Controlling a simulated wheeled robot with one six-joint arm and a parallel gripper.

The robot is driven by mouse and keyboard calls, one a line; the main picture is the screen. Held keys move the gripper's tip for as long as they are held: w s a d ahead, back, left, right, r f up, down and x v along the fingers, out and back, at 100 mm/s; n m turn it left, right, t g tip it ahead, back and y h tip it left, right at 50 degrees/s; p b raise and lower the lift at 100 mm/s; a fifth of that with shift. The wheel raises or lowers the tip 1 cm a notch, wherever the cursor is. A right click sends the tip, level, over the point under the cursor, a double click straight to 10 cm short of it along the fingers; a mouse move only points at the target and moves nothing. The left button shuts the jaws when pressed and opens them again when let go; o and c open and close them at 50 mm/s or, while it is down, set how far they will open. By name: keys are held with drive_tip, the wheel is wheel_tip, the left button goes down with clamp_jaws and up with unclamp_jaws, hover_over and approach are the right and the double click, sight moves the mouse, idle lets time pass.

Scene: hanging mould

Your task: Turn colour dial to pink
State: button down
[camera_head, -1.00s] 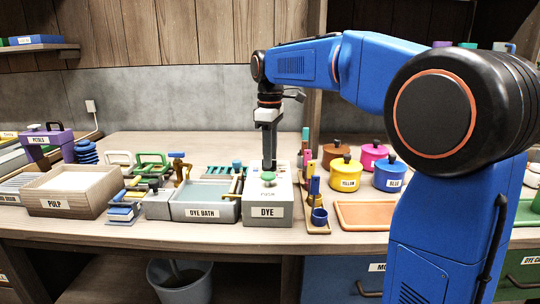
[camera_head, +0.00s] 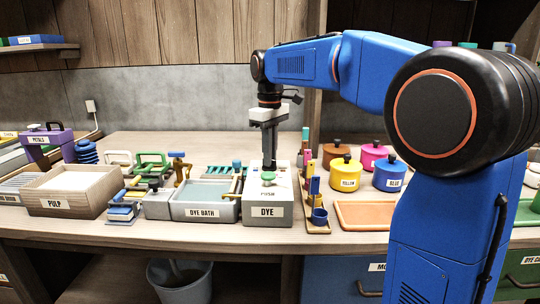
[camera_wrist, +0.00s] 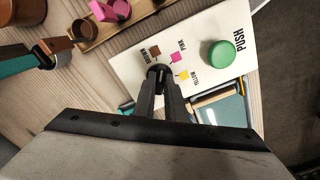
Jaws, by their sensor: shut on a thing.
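The white dye box (camera_head: 266,213), labelled DYE, stands on the worktop, and its top also shows in the wrist view (camera_wrist: 130,66). Brown (camera_wrist: 154,58), pink (camera_wrist: 176,57) and yellow (camera_wrist: 184,75) squares with name labels lie around the colour dial on this top. My gripper (camera_wrist: 158,72) points down and is shut on the dial; the fingers hide nearly all of it, so I cannot tell where it points. In the head view my gripper (camera_head: 269,153) is over the back part of the box. A green PUSH button (camera_wrist: 221,53) sits beside the squares.
The grey dye bath (camera_head: 205,203) stands close on the left of the box. A wooden rack (camera_head: 317,226) of coloured tools stands close on its right. Yellow (camera_head: 345,175), pink (camera_head: 373,156) and blue (camera_head: 389,175) pots stand further right.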

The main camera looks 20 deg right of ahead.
drive_tip(key=m, duration=0.5)
drive_tip(key=shift+m, duration=0.4)
idle(0.4)
drive_tip(key=c, duration=1.8)
unclamp_jaws()
drive_tip(key=shift+r, duration=0.1)
wheel_tip(320, 180, up, 17)
drive_tip(key=shift+r, duration=0.15)
